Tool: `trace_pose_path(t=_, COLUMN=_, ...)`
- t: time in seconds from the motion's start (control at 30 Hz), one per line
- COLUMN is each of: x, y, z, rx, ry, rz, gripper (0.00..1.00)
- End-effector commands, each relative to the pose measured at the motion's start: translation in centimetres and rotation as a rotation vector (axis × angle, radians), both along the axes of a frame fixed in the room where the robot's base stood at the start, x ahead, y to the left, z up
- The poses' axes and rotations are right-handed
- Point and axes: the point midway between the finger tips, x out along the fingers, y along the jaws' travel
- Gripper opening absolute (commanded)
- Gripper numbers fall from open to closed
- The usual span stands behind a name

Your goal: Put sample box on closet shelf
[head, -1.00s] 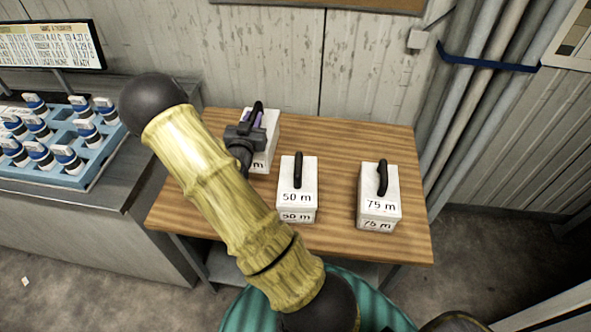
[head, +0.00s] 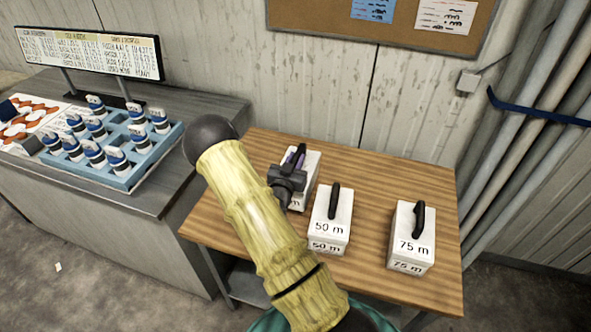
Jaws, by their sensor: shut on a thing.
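Three white sample boxes with black handles are on the wooden table (head: 375,172). The leftmost box (head: 311,167) is partly hidden behind my gripper and arm; only an "m" of its label shows. My gripper (head: 294,162) is shut on this box at its handle. I cannot tell whether the box is touching the table or slightly raised. The box marked 50 m (head: 329,228) stands just to the right, and the box marked 75 m (head: 412,245) stands farther right, both upright. No closet shelf can be made out in view.
A grey counter (head: 165,190) on the left bears a blue rack (head: 135,172) of several capped bottles and a sign board (head: 90,52). Pipes (head: 530,130) run up the wall at the right. A cork board (head: 330,15) hangs above. The table's back right is clear.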

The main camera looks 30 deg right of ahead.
Motion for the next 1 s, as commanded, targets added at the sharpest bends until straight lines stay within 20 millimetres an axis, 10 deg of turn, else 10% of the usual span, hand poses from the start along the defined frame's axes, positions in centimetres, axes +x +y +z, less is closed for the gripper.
trace_pose_path(t=0.83, x=0.0, y=0.0, z=-4.3, rx=-0.003, ry=-0.004, rz=0.000, gripper=0.00)
trace_pose_path(t=0.87, x=0.0, y=0.0, z=-4.4, rx=0.000, ry=0.000, rz=0.000, gripper=0.25)
trace_pose_path(t=1.0, x=0.0, y=0.0, z=-4.3, rx=0.001, ry=0.001, rz=0.000, gripper=0.43)
